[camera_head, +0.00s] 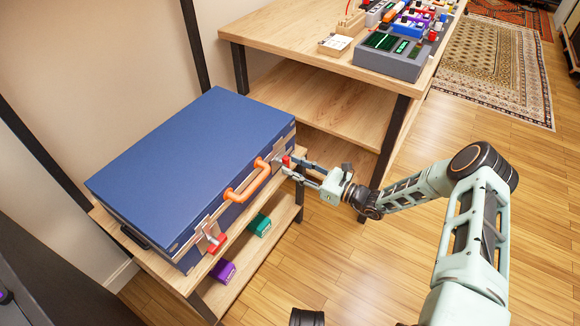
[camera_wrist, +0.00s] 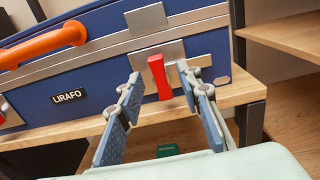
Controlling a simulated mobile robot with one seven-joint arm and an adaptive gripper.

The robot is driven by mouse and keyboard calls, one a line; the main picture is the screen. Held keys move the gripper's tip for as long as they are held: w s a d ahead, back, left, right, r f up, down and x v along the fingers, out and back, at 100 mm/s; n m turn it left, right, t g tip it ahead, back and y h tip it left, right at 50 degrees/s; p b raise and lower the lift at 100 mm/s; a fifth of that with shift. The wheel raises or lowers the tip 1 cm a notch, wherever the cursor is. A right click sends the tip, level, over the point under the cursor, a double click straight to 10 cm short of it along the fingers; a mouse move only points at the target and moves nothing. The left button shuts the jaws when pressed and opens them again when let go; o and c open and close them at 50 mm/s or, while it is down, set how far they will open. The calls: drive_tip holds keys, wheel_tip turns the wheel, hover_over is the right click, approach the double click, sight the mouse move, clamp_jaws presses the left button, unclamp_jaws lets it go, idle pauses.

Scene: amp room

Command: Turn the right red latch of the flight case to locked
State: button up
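The blue flight case (camera_head: 185,160) lies shut on a wooden shelf, its front facing my arm. Its right red latch (camera_head: 286,160) is at the right end of the front. In the wrist view this red latch (camera_wrist: 159,77) hangs roughly upright on a silver plate, slightly tilted. My gripper (camera_head: 289,164) is at this latch; in the wrist view its two fingers (camera_wrist: 160,83) stand apart on either side of it, with no clear contact. The left red latch (camera_head: 216,243) sits at the near end, sticking out sideways. The orange handle (camera_head: 249,181) is between the latches.
A wooden desk (camera_head: 290,30) with pedals and a grey device (camera_head: 392,55) stands behind, its dark leg near my gripper. A green box (camera_head: 260,225) and a purple box (camera_head: 223,271) sit on the lower shelf. The floor at right is open.

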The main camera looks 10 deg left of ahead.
drive_tip(key=shift+x, duration=0.9)
drive_tip(key=shift+c, duration=0.5)
clamp_jaws()
